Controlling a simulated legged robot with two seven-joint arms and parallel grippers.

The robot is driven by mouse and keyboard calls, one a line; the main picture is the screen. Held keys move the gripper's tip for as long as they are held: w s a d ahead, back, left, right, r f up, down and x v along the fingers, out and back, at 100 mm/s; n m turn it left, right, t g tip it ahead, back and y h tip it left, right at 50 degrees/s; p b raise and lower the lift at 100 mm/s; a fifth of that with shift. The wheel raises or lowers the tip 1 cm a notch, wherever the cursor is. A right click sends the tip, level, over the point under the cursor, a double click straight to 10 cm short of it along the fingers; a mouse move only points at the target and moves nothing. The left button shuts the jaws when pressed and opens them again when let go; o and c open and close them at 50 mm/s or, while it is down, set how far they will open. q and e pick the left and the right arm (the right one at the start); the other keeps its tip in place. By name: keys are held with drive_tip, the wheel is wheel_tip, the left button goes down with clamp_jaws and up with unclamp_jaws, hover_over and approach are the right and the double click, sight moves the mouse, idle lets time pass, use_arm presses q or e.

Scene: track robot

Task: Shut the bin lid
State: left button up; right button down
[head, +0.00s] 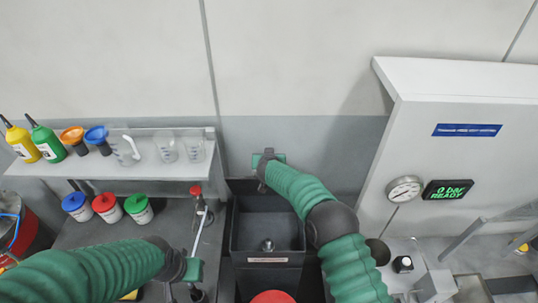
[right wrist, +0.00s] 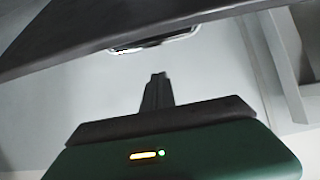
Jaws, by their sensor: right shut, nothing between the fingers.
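A dark grey open-topped box (head: 268,208), which looks like the bin, stands at the centre of the head view with a label strip on its front rim. A dark edge (head: 241,187) at its back may be the raised lid; my right arm hides part of it. In the right wrist view, a dark panel (right wrist: 100,38) with a silver fitting crosses the top. My right gripper (right wrist: 158,90) is shut and empty, apart from that panel in the picture. In the head view it is near the wall, above the box's back. My left gripper (head: 190,278) is low at left; its fingers are unclear.
A shelf (head: 165,176) with bottles, funnels and clear beakers is at left, with several lidded tubs (head: 107,207) below. A white cabinet with a gauge (head: 404,189) and a display (head: 447,189) stands at right. A red round object (head: 272,297) is at the bottom edge.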

drive_tip(key=s, duration=0.1)
drive_tip(key=s+f+b, duration=0.1)
drive_tip(key=s+f, duration=0.1)
drive_tip(key=shift+s+a+b, duration=0.1)
drive_tip(key=shift+s+b, duration=0.25)
drive_tip(key=shift+s, duration=0.05)
use_arm(q)
drive_tip(key=shift+s+f, duration=0.25)
drive_tip(key=shift+f, duration=0.3)
drive_tip(key=shift+w, duration=0.1)
use_arm(e)
drive_tip(key=shift+w+f, duration=0.1)
drive_tip(key=shift+w, duration=0.05)
